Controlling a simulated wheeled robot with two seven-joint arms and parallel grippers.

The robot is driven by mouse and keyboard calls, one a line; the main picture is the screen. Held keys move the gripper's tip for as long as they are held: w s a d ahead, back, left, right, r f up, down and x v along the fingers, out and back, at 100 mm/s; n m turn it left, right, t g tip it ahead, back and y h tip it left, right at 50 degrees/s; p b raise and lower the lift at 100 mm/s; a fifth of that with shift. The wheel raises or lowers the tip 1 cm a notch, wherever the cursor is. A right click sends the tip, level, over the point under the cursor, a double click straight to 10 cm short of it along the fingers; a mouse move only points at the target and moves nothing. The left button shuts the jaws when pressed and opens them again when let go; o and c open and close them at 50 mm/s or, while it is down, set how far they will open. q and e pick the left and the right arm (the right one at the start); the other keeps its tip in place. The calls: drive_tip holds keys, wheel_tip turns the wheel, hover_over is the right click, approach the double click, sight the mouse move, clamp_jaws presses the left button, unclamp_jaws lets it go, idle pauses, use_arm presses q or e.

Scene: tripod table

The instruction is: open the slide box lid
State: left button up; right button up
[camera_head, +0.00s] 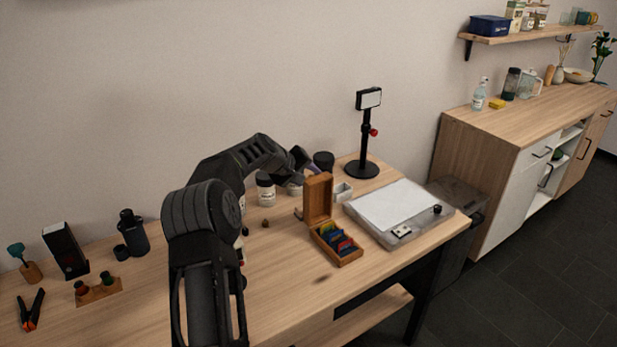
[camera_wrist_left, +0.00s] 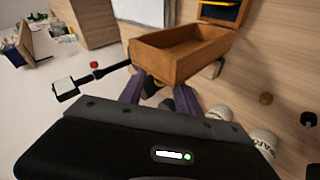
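The wooden slide box (camera_head: 337,257) stands on the table with its lid (camera_head: 318,197) raised about upright on the side away from me. Colored slides (camera_head: 339,242) show in the box's lower part. In the left wrist view the lid (camera_wrist_left: 183,62) is a hollow wooden tray, with part of the box holding slides (camera_wrist_left: 219,10) at the top edge. My left gripper (camera_head: 309,167) is behind the lid in the head view. Its purple fingers (camera_wrist_left: 160,95) are apart and close to the lid; I cannot tell whether they touch it. My right gripper is not in view.
A light pad (camera_head: 398,207) lies to the right of the box, with a small white container (camera_head: 343,192) near the lid. A black stand (camera_head: 364,150) is behind. White jars (camera_head: 266,189) stand near my left gripper. The table front of the box is clear.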

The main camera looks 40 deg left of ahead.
use_arm(q)
drive_tip(key=b+v, duration=0.1)
drive_tip(key=v, duration=0.6)
drive_tip(key=shift+s+b, duration=0.2)
drive_tip(key=shift+b, duration=0.2)
drive_tip(key=shift+r, duration=0.1)
